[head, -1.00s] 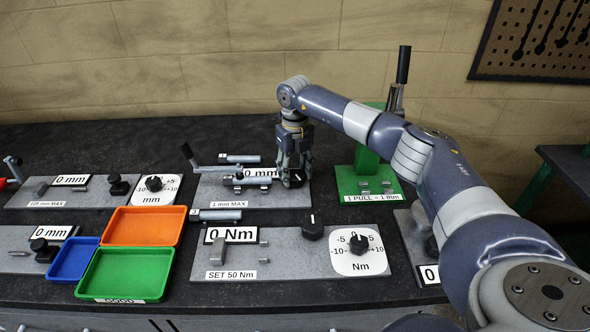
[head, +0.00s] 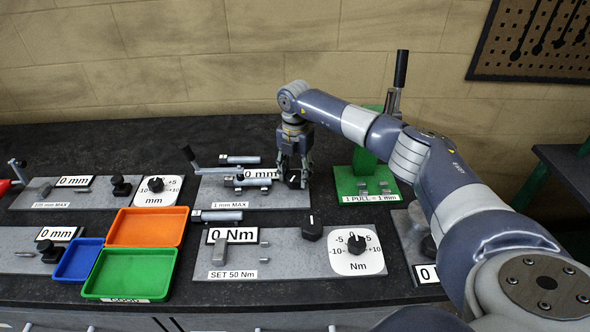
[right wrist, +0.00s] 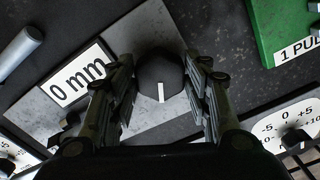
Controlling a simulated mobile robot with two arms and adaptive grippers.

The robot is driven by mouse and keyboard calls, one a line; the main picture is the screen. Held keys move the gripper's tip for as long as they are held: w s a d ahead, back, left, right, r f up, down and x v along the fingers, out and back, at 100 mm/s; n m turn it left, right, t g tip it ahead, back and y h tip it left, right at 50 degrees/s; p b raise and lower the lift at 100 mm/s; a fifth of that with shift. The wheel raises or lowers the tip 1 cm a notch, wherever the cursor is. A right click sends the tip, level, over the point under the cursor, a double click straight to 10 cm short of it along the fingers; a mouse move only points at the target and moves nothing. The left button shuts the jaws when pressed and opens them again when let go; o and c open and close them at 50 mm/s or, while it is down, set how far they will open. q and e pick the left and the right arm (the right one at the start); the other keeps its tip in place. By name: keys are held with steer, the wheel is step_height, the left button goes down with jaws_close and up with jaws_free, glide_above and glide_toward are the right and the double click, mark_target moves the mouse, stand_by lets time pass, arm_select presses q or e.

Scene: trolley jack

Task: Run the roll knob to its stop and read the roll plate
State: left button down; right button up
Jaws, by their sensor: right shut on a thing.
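My right gripper (head: 294,182) reaches down over the right end of the grey plate (head: 240,200) labelled "1 mm MAX". It is shut on a black knob (right wrist: 160,78), which sits between its two fingers in the right wrist view. The knob's white mark points toward the bottom of that view. The plate's display (right wrist: 78,74) reads "0 mm"; the display also shows in the head view (head: 262,173), beside the gripper. A crank handle (head: 190,158) stands at this plate's left end. My left gripper is out of view.
A green lever stand (head: 366,180) labelled "1 PULL = 1 mm" is close right of the gripper. In front is a plate (head: 290,268) with a "0 Nm" display, a black knob (head: 312,230) and a dial (head: 357,250). Orange (head: 146,242), blue and green trays lie left.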

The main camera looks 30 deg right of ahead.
steer(key=m, duration=0.2)
steer(key=m+p, duration=0.1)
steer(key=m, duration=0.1)
steer(key=shift+d+r+m+p, duration=0.1)
steer(key=shift+r+m+p, duration=0.1)
steer(key=shift+m+p, duration=0.1)
steer(key=m+p, duration=0.2)
steer(key=m, duration=0.2)
steer(key=shift+m, duration=0.3)
steer(key=m+p, duration=0.3)
steer(key=m, duration=0.2)
steer(key=shift+m+p, duration=1.2)
steer(key=shift+m, duration=0.9)
steer(key=shift+f, duration=0.1)
steer(key=o, duration=1)
steer(key=shift+o, duration=0.3)
steer(key=shift+s, duration=0.1)
